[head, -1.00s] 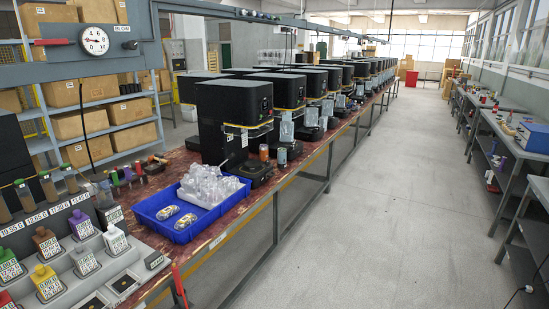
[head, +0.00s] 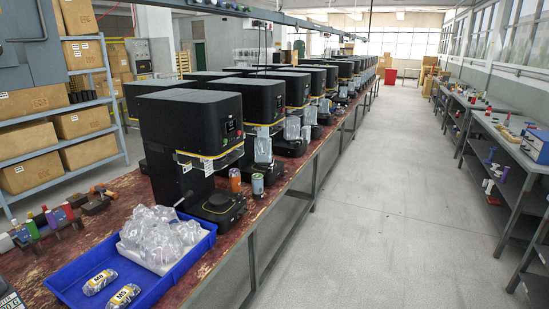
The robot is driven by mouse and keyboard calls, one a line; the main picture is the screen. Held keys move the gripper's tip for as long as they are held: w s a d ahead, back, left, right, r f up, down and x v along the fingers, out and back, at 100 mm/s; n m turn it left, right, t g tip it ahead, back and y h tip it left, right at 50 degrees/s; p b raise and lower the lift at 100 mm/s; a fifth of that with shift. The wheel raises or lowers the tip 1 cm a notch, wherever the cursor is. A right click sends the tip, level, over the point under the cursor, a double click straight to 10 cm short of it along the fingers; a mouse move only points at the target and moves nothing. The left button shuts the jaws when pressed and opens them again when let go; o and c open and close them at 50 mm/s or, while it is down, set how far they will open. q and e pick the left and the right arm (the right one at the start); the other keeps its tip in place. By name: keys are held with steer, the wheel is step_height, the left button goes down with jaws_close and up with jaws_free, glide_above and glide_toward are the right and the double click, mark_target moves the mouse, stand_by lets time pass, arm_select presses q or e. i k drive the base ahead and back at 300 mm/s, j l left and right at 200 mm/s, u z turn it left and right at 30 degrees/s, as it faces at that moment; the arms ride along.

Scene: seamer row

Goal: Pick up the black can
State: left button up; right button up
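I cannot make out a black can for certain in the head view. Several small dark cylinders (head: 83,96) stand on a middle shelf of the rack at the left, too small to identify. By the nearest black seamer (head: 190,130) on the bench stand an orange can (head: 235,180) and a can with a greenish and grey side (head: 257,185). Neither of my grippers is in view.
A blue tray (head: 207,246) with clear plastic bags (head: 155,235) and two labelled packets lies at the near end of the red-brown bench (head: 130,192). A row of seamers runs back along it. The grey aisle floor (head: 370,220) is clear; side benches (head: 510,150) stand at right.

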mark_target(257, 185)
steer(key=i+u, duration=0.15)
steer(key=i, duration=0.35)
steer(key=i+l+u, duration=0.2)
steer(key=i, duration=0.3)
steer(key=i+l+u, duration=0.15)
steer(key=i, duration=0.35)
steer(key=i+l+u, duration=0.95)
steer(key=i+j, duration=0.05)
steer(key=i, duration=0.05)
